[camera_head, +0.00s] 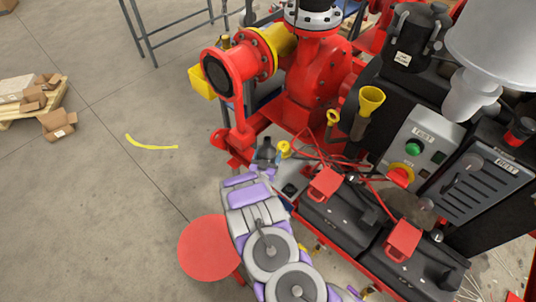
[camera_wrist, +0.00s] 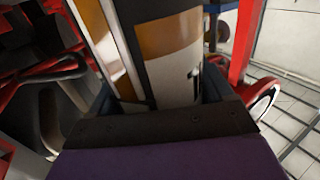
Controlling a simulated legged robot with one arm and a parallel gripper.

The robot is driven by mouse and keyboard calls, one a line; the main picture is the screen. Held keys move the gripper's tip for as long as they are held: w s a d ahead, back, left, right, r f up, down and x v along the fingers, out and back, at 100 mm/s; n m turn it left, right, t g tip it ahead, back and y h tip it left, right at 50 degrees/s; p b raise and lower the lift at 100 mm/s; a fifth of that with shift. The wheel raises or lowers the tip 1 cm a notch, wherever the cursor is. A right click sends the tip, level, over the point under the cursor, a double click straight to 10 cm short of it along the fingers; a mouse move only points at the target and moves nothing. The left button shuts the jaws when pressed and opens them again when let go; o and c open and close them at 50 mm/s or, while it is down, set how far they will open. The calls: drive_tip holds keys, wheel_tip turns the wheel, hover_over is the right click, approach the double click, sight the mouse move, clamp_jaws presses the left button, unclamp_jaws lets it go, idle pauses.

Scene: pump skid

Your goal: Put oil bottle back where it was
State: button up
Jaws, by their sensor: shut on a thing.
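The oil bottle (camera_wrist: 168,48) fills the upper middle of the wrist view, with white and orange-brown panels on its side. My gripper (camera_wrist: 158,93) is shut on it, with a dark finger at each side of the bottle. The bottle's top and base are out of the wrist view. In the head view my gripper (camera_head: 268,176) is at the far end of my arm, beside the red skid frame. A dark, narrow-topped shape just above it there looks like the bottle's upper part. I cannot tell whether the bottle touches a surface below.
Black batteries (camera_head: 345,215) with red terminal covers and red cables lie just right of my gripper. A red pump (camera_head: 312,82) stands behind, and a control box (camera_head: 412,150) with a green button is at right. A red round stool (camera_head: 208,247) stands left of my arm; open floor lies beyond.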

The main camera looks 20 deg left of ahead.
drive_tip(key=o, duration=1.1)
drive_tip(key=s+d+p, duration=0.1)
drive_tip(key=s, duration=1.1)
